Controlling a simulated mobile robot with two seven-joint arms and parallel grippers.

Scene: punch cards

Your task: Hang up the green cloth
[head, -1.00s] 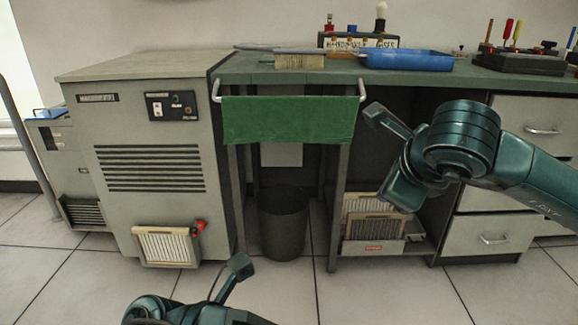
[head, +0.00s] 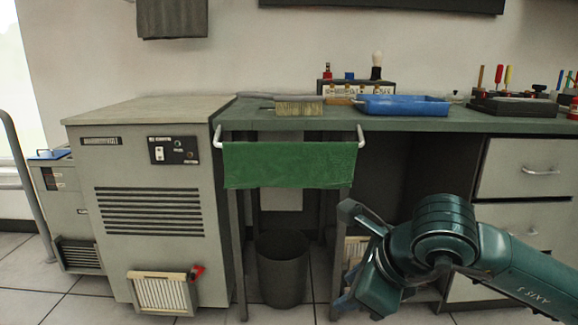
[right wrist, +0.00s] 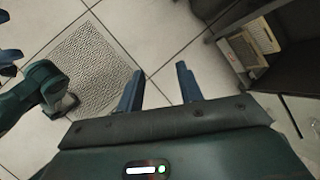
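The green cloth (head: 290,165) hangs flat over a white rail (head: 218,137) on the front of the workbench, spread along most of the rail. My right gripper (head: 345,258) is in front of the bench, below and right of the cloth, not touching it. In the right wrist view its two fingers (right wrist: 159,88) are apart with nothing between them, above the floor. My left gripper is out of the head view. Part of it (right wrist: 10,60) shows at the left edge of the right wrist view, cut off, so its opening is unclear.
A grey machine cabinet (head: 150,210) stands left of the bench. A dark bin (head: 283,275) stands under the bench behind the cloth. A grey cloth (head: 172,18) hangs on the wall. Drawers (head: 520,170) are at right.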

